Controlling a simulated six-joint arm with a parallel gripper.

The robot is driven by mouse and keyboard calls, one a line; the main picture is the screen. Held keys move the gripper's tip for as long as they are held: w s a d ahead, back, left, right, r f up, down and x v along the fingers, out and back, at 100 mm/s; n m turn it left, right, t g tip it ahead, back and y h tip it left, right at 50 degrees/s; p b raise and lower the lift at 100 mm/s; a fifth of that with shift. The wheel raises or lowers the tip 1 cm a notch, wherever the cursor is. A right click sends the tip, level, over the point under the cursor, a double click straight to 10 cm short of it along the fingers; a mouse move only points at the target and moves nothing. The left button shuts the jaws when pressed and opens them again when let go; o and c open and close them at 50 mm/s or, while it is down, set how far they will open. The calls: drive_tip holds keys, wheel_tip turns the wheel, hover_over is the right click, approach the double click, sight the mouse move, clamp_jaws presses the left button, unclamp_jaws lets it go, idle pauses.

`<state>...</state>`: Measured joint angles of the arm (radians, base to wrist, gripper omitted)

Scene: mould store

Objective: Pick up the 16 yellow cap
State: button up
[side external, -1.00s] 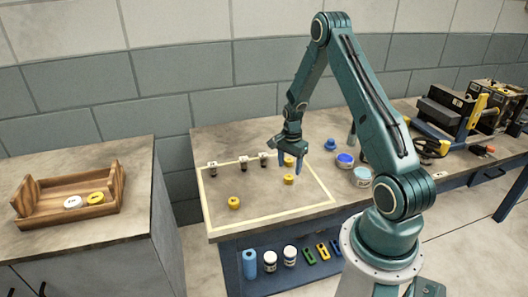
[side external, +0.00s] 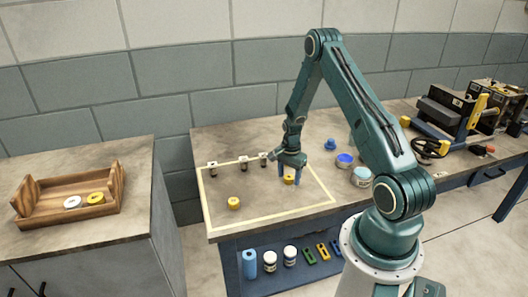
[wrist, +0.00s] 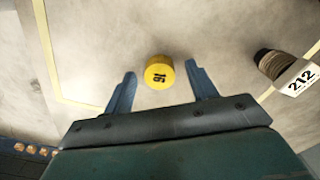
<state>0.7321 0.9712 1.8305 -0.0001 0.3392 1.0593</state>
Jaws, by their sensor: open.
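The yellow cap with a black 16 on its top (wrist: 159,72) stands on the table, seen upside down in the wrist view. My gripper (wrist: 160,76) is open, with one blue finger on each side of the cap and a visible gap to both. In the side view my gripper (side external: 290,176) points down right over this yellow cap (side external: 289,180), which partly shows between the fingers. Another yellow cap (side external: 233,203) stands apart to the left; its marking is too small to read.
Several small tagged holders (side external: 244,161) stand along the back of the pale taped outline; one reads 212 (wrist: 298,81). Blue-topped containers (side external: 345,160) stand to the right. A wooden tray (side external: 66,208) with a white and a yellow ring sits on the left counter.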

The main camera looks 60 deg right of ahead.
sight(289, 177)
drive_tip(key=c, duration=1)
drive_tip(key=shift+r, duration=0.15)
drive_tip(key=shift+c, duration=0.2)
wheel_tip(289, 177, up, 20)
idle(0.7)
